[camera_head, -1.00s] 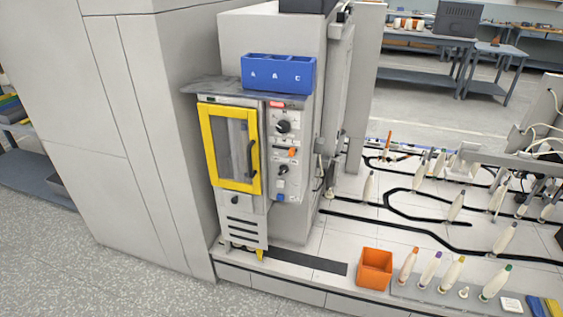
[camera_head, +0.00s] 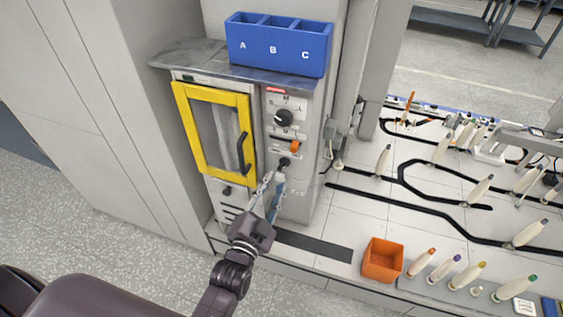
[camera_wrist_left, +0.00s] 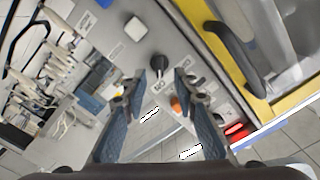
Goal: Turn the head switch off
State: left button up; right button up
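The control panel (camera_head: 302,172) is a grey strip beside the yellow-framed door. It carries a large black knob (camera_head: 284,117), an orange switch (camera_head: 295,146) and a smaller black knob (camera_head: 284,162). I cannot read which is labelled the head switch. My left gripper (camera_head: 273,181) is at the lower panel, just below the small knob. In the left wrist view its fingers (camera_wrist_left: 158,84) are spread and empty. The small knob (camera_wrist_left: 159,62) shows just beyond and between the fingertips, with no clear contact. The orange switch (camera_wrist_left: 176,104) shows between the fingers. My right gripper is out of view.
The yellow door (camera_head: 178,122) with its black handle (camera_head: 244,153) is left of the panel, close to the arm. A blue A-B-C bin (camera_head: 240,58) sits on the shelf above. An orange box (camera_head: 382,262) and several bobbins stand on the tray at right.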

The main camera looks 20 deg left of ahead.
aim_at(282, 169)
pick_arm(q)
jog(key=w, duration=0.3)
jog(key=shift+d+r, duration=0.1)
jog(key=shift+r, duration=0.05)
jog(key=shift+w+f, duration=0.2)
jog(key=shift+w, duration=0.95)
jog(key=shift+w+p, duration=0.3)
jog(key=shift+w, duration=0.15)
grip_shut()
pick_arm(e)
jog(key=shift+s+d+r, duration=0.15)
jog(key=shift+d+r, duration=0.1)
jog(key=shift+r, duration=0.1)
